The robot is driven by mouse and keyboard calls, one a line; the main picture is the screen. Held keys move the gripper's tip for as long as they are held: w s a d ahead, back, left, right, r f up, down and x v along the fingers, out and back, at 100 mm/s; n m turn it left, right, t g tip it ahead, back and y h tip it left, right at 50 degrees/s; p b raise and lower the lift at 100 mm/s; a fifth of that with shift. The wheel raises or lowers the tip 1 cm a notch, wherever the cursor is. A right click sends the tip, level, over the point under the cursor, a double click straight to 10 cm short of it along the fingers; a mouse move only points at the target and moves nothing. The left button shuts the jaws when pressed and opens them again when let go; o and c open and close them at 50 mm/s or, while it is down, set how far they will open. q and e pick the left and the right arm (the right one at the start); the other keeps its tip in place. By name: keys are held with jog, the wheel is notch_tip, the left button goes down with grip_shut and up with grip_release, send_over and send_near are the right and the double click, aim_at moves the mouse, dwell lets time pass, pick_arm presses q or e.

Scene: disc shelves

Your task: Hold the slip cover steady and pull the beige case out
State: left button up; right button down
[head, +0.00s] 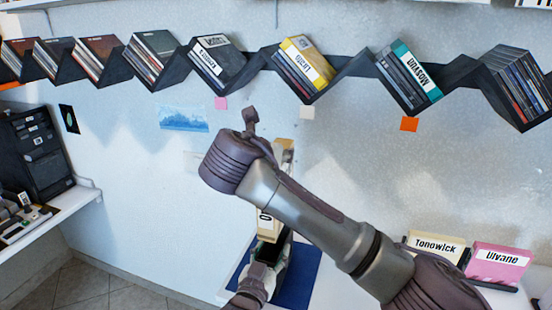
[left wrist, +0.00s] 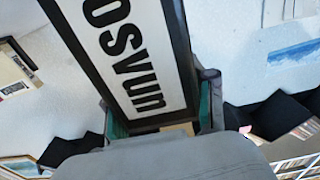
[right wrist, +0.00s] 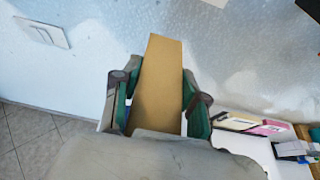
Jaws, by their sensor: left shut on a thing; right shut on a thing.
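The slip cover (left wrist: 150,55), dark-edged with a white label and large black letters, stands between the fingers of my left gripper (left wrist: 157,95), which is shut on it. In the head view, my left gripper (head: 272,252) is low in the middle, with a labelled piece (head: 266,226) rising from it. The beige case (right wrist: 158,75), a plain tan slab in the right wrist view, is between the fingers of my right gripper (right wrist: 158,92), which is shut on it. My right arm hides most of that gripper in the head view. How far case and cover overlap is hidden.
A zigzag wall shelf (head: 262,60) with several cases runs behind. A dark blue mat (head: 300,275) lies on the white counter under my grippers. A cream Tonowick case (head: 435,246) and a pink Ulvane case (head: 500,264) stand at the lower right.

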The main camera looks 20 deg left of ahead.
pick_arm(q)
jog(key=o, duration=1.3)
jog(key=shift+c, duration=0.2)
